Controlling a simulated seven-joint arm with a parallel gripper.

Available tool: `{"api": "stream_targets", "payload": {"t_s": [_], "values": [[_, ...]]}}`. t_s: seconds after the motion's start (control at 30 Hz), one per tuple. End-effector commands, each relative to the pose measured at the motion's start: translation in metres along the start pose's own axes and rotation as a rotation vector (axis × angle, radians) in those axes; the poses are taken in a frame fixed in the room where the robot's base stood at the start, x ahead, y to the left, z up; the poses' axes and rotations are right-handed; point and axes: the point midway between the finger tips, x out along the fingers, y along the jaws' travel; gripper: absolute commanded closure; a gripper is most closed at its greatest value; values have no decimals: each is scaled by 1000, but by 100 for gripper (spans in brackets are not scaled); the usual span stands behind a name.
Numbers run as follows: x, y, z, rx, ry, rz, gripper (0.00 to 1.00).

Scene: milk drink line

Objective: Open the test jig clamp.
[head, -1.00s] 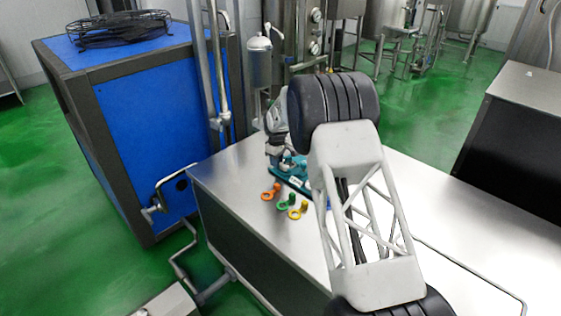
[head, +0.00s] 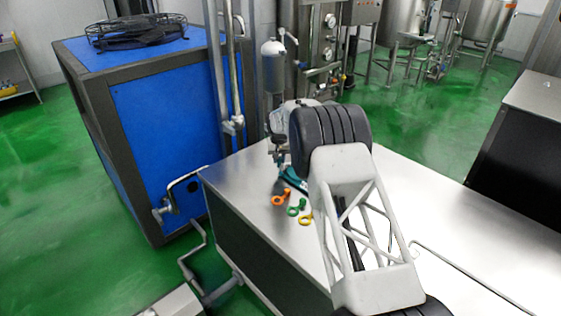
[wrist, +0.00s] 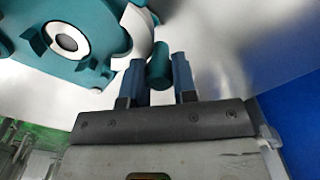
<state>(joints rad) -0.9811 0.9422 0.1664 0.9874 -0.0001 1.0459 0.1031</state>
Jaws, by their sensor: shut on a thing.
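The test jig is a teal fixture on the near left part of the steel table, and its edge (head: 293,180) shows in the head view, mostly behind my arm. In the wrist view its teal body (wrist: 70,40), with a round pale-ringed hub, fills the upper left. My gripper (wrist: 159,78) has its two blue-grey fingers on either side of a teal cylindrical grip (wrist: 159,62), shut on it. The grip looks like the clamp's handle; its link to the jig is not clear. In the head view the fingers are hidden.
Orange (head: 281,198), green (head: 297,207) and yellow (head: 305,219) ring-like pieces lie on the steel table (head: 240,190) in front of the jig. A blue cabinet (head: 160,115) stands to the left. The table's right side is mostly clear.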

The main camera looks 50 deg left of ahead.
Motion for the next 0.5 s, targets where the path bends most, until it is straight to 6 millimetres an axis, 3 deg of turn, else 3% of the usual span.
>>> {"api": "stream_targets", "payload": {"t_s": [0.5], "values": [[-1, -2, -9, 120, 2, -1, 100]]}}
